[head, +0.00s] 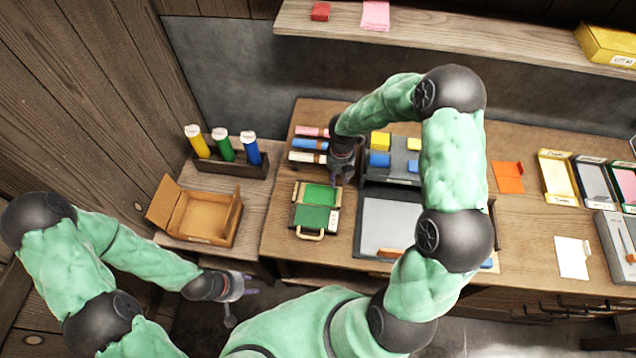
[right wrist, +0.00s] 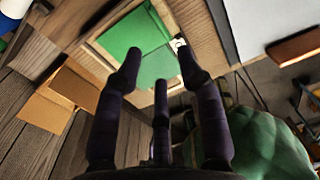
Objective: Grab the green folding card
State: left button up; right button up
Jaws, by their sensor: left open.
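The green folding card (head: 316,205) lies unfolded, with a crease across it, in a shallow wooden case with a handle on the left part of the bench. It also shows in the right wrist view (right wrist: 135,38), beyond my fingertips. My right gripper (head: 343,181) is above the case's right edge, beside the card; its fingers (right wrist: 159,62) are spread and empty, and I cannot tell the exact height. My left gripper (head: 246,290) is open and empty, low in front of the side table, away from the card.
An open cardboard box (head: 202,216) stands left of the case. A rack with yellow, green and blue tubes (head: 226,151) is behind it. Rolled papers (head: 309,144) lie behind the case. A grey board (head: 390,222) and a grey stand with blocks (head: 385,170) are to its right.

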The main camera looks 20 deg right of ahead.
aim_at(335, 197)
notch_tip(335, 197, down, 11)
jog(key=shift+w+a+r+b, duration=0.1)
jog(key=shift+r+b, duration=0.1)
jog(key=shift+b, duration=0.55)
grip_shut()
